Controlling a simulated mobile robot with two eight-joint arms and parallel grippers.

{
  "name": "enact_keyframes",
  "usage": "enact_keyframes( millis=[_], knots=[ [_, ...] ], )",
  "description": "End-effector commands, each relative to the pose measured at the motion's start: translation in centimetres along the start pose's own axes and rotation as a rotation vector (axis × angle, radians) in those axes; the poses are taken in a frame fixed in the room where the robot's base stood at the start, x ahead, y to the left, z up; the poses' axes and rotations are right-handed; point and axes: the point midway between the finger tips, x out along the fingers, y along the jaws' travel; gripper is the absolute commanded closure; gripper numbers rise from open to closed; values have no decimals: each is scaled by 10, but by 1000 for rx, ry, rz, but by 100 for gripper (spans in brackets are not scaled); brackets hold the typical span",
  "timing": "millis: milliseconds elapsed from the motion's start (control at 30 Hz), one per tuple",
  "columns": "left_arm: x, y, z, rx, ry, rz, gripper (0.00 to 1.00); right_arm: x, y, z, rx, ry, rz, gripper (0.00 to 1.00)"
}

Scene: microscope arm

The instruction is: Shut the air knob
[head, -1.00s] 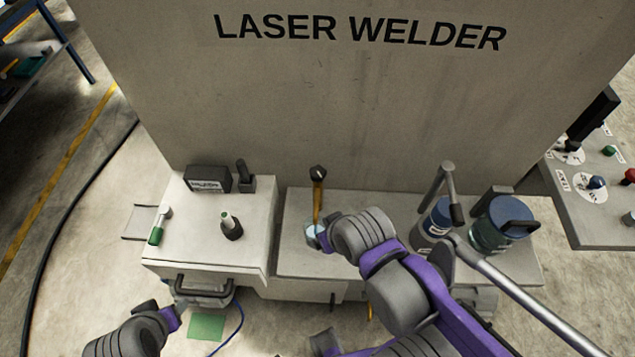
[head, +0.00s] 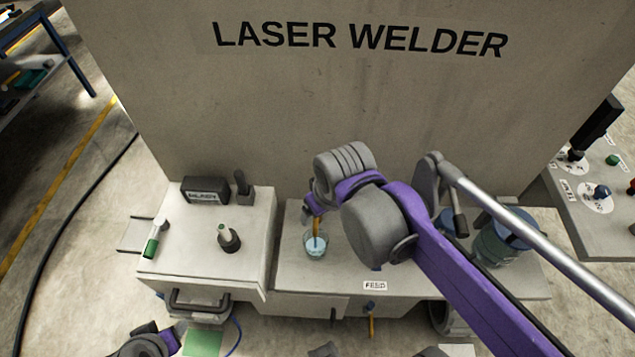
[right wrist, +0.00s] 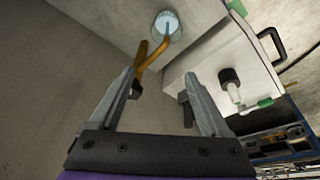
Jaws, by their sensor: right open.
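A brass pipe (head: 316,226) rises from a glass of water (head: 315,246) on the bench; its upper part is hidden by my right wrist in the head view. In the right wrist view the bent pipe (right wrist: 151,54) carries a dark knob (right wrist: 137,90), probably the air knob, close to the left finger. My right gripper (right wrist: 160,76) is open, with no object held; the pipe passes near its left fingertip, and contact cannot be told. My left gripper (head: 177,337) is low at the bottom left, its jaws unclear.
A white drawer cabinet (head: 180,255) stands left, with a green-ended tube (head: 154,238) and a dark-based vial (head: 228,238). A blue-lidded jar (head: 497,247) is behind my right arm. A FEED label (head: 374,286) is on the front edge. The LASER WELDER wall (head: 300,100) rises behind.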

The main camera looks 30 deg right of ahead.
Motion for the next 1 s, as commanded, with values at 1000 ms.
enact_keyframes(
  millis=[1000],
  knots=[
    [48,0,36,0,-22,0,43,37,52,-91,-158,-308,-63,19]
  ],
)
